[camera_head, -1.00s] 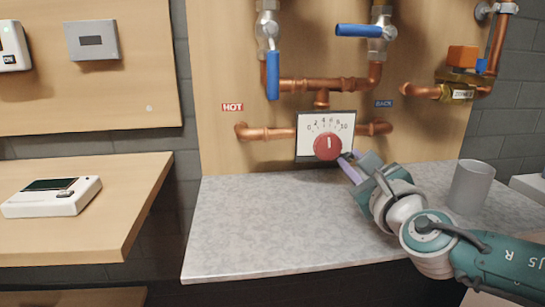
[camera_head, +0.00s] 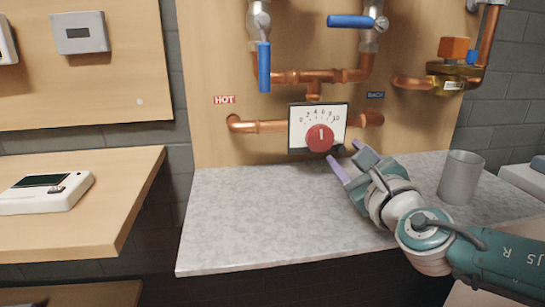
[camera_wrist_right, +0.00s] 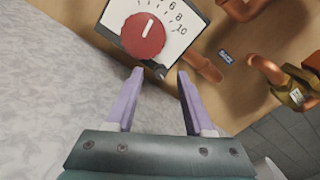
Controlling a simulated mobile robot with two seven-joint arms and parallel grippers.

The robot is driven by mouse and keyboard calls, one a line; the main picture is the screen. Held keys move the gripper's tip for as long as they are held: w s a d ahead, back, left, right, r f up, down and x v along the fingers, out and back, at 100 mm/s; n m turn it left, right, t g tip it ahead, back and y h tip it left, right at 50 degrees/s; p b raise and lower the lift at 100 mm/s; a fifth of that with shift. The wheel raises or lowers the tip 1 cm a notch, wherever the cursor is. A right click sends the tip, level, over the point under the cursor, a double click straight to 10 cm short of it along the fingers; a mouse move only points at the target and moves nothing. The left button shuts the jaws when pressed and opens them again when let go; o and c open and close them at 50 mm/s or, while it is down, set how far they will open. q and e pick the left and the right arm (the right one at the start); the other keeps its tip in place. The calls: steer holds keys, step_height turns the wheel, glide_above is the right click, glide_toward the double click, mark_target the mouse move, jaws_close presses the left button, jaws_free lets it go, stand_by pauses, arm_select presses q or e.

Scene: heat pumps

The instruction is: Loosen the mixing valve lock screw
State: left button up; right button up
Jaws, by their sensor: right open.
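The mixing valve has a white scale plate (camera_head: 301,122) and a round red dial (camera_head: 320,138), its white mark pointing roughly up. A small dark lock screw (camera_wrist_right: 160,71) sits at the plate's lower edge, right of the dial. My right gripper (camera_head: 345,152) is open and empty, its two purple fingers pointing up at the valve from the lower right. In the right wrist view the dark screw appears between the two fingertips; whether either finger touches it, I cannot tell. My left gripper is not in view.
Copper pipes (camera_head: 258,126) run beside the valve. Blue-handled valves (camera_head: 264,67) stand above. A grey cup (camera_head: 460,177) is right of my arm on the grey counter (camera_head: 250,220). The counter's left part is clear. A white device (camera_head: 45,193) lies on a wooden shelf at left.

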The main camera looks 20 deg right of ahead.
steer(key=p+v, duration=0.2)
steer(key=v, duration=0.5)
steer(key=shift+s+a, duration=0.1)
steer(key=shift+s, duration=0.3)
steer(key=shift+s+a, duration=0.1)
steer(key=shift+s, duration=0.4)
